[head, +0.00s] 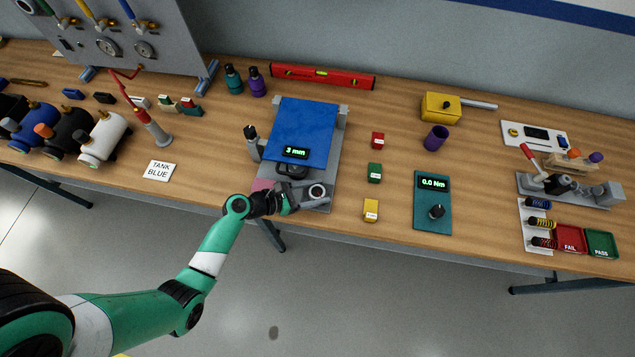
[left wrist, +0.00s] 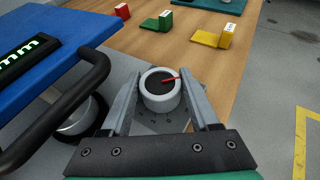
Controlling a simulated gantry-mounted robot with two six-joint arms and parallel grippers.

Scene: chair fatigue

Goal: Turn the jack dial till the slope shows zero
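The white jack dial (left wrist: 161,92) has a dark face and a red pointer aimed right in the left wrist view. In the head view the dial (head: 317,191) stands on a grey base plate at the front of the blue tilting platform (head: 305,120). The platform's black display (head: 295,152) reads 3 mm in green. My left gripper (head: 311,196) has its two grey fingers on either side of the dial, which fills the gap between the fingertips (left wrist: 160,88). Its fingers look shut on the dial. My right gripper is not in view.
Red (head: 377,140), green (head: 374,173) and yellow (head: 370,210) labelled blocks stand right of the platform. A teal panel (head: 432,215) reads 0.0 Nm. A black bar handle (left wrist: 75,110) lies close left of my fingers. A red level (head: 322,77) lies behind.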

